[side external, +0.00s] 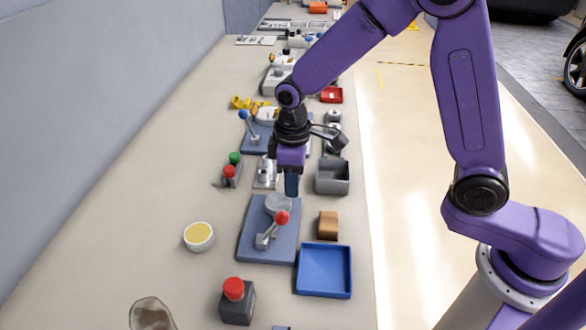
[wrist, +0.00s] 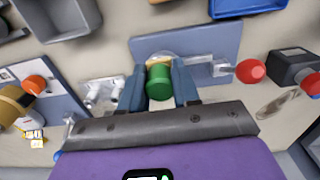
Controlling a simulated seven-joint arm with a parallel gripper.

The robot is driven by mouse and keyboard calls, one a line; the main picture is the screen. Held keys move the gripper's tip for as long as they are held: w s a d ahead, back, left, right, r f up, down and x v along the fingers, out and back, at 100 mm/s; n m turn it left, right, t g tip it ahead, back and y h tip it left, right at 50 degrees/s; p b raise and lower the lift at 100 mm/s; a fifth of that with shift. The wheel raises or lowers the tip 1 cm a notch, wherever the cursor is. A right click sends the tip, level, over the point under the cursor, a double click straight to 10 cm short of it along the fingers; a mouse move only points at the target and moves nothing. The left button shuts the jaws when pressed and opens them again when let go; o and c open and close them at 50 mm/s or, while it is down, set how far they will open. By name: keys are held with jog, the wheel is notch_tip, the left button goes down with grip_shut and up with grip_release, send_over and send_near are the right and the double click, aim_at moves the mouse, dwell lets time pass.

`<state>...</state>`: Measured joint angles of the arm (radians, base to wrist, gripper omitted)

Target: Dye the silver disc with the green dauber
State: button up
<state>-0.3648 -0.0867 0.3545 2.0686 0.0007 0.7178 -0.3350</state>
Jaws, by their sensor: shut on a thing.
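My gripper (side external: 291,190) is shut on the green dauber (wrist: 159,82), a short green cylinder between the two fingers in the wrist view. In the side view the fingers hide the dauber. The silver disc (side external: 278,204) lies on a blue-grey plate (side external: 255,228), just below and beside my fingertips. In the wrist view a pale rim of the disc (wrist: 164,55) shows behind the dauber, which hides most of it. I cannot tell whether the dauber touches the disc.
A red-knobbed lever (side external: 282,217) stands on the plate close to the disc. A blue tray (side external: 324,272), a brown block (side external: 328,224) and a grey bin (side external: 332,178) are on the right. A yellow-filled dish (side external: 199,236) is on the left, with free bench around it. A red-topped box (side external: 236,303) is nearer.

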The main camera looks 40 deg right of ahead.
aim_at(284, 201)
jog(key=shift+f, duration=0.85)
notch_tip(284, 201, down, 2)
jog(key=shift+w+a, duration=0.1)
jog(key=shift+w+a+r, duration=0.1)
jog(key=shift+w+a, duration=0.5)
grip_shut()
jog(key=shift+w+a, duration=1.55)
jog(key=shift+s+d, duration=2.2)
jog(key=shift+s+a, duration=0.1)
jog(key=shift+s, duration=0.15)
jog(key=shift+w+a, duration=2.25)
jog(key=shift+w, duration=0.05)
jog(key=shift+s+d, duration=2.25)
jog(key=shift+d, duration=0.05)
jog(key=shift+r, duration=4.1)
